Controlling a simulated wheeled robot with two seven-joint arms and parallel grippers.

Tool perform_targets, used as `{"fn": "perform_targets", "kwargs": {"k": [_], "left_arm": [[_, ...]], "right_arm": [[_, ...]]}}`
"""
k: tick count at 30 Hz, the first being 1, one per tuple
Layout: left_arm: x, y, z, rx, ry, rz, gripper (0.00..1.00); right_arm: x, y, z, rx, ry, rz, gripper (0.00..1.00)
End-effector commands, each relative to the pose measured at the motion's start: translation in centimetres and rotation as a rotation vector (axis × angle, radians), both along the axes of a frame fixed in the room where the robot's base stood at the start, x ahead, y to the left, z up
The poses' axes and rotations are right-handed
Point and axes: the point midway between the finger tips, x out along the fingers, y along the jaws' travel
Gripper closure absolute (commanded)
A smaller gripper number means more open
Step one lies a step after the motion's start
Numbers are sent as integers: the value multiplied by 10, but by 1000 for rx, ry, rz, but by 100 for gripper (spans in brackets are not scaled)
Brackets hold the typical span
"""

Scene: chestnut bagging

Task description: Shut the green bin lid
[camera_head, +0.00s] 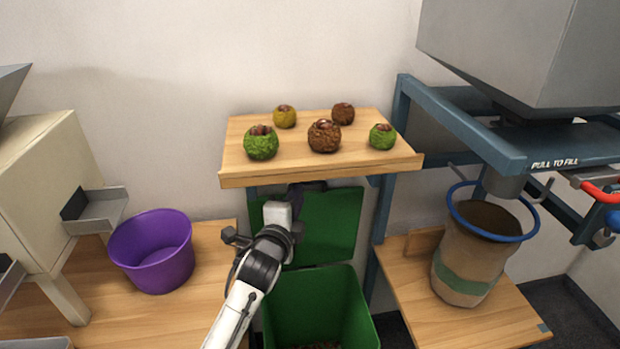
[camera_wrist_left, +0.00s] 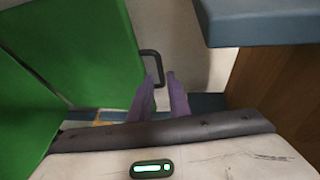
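The green bin (camera_head: 318,305) stands below the wooden shelf in the head view, with dark contents at its bottom. Its green lid (camera_head: 335,225) stands up, open, at the back of the bin. In the left wrist view the lid (camera_wrist_left: 95,50) has a black loop handle (camera_wrist_left: 152,53) on its edge. My left gripper (camera_head: 308,187) reaches to the lid's upper edge under the shelf, partly hidden. Its two fingers (camera_wrist_left: 161,80) are apart, with the handle's lower part showing between or just beyond the tips; contact is unclear. My right gripper is out of view.
The wooden shelf (camera_head: 235,165) with several chestnut burrs overhangs the lid closely. A purple bucket (camera_head: 153,252) stands on the left table. A sack with a blue rim (camera_head: 465,265) stands on the right bench, under the grey hopper (camera_head: 530,50).

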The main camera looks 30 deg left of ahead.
Motion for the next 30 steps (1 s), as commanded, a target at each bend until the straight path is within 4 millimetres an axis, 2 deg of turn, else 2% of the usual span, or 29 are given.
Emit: {"fn": "perform_targets", "kwargs": {"k": [6, 12, 18, 25, 28, 30], "left_arm": [[42, 11, -5, 1, -2, 1, 83], [67, 18, -9, 0, -1, 1, 83], [75, 20, -10, 1, -2, 0, 83], [76, 20, -10, 1, -1, 0, 83], [75, 20, -10, 1, -1, 0, 100], [75, 20, -10, 1, -1, 0, 100]], "right_arm": [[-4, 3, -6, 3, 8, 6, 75], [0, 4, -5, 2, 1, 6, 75], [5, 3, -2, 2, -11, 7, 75], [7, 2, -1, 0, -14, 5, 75], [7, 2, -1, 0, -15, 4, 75], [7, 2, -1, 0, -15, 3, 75]]}}
